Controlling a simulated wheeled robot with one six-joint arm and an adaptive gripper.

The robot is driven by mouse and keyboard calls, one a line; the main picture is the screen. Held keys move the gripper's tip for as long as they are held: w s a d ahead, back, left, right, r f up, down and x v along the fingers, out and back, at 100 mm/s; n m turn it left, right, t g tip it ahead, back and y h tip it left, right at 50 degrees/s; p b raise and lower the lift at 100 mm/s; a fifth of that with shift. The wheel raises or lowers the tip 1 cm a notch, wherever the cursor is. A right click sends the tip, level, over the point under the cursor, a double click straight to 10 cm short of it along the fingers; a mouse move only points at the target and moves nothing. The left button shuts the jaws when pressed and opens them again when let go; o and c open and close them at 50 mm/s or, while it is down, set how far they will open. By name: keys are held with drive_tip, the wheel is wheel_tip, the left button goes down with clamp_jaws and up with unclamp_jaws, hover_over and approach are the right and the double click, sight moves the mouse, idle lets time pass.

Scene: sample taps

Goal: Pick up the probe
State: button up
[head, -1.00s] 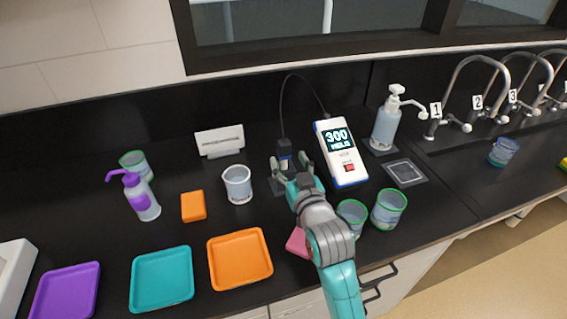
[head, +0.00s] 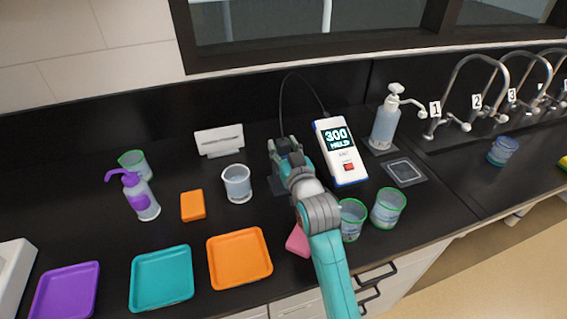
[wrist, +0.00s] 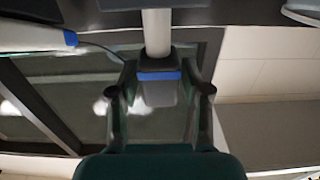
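The probe (wrist: 160,76) shows in the wrist view as a dark block with a blue band, below a pale shaft. It lies between the two fingers of my gripper (wrist: 160,92). The fingers are spread, with a narrow gap visible on each side of the probe. In the head view my gripper (head: 286,150) covers most of the probe, at the end of the black cable. The cable (head: 281,95) runs to the white meter (head: 343,164), which reads 300 HELD.
A clear beaker (head: 238,184) stands left of my gripper. Two green-rimmed beakers (head: 388,208) stand to the right of my arm. A pink block (head: 297,241) lies beside my arm. An orange tray (head: 240,260) is at the front, and a pump bottle (head: 385,125) is at the back right.

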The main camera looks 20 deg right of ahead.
drive_tip(key=c, duration=0.7)
drive_tip(key=shift+o, duration=0.2)
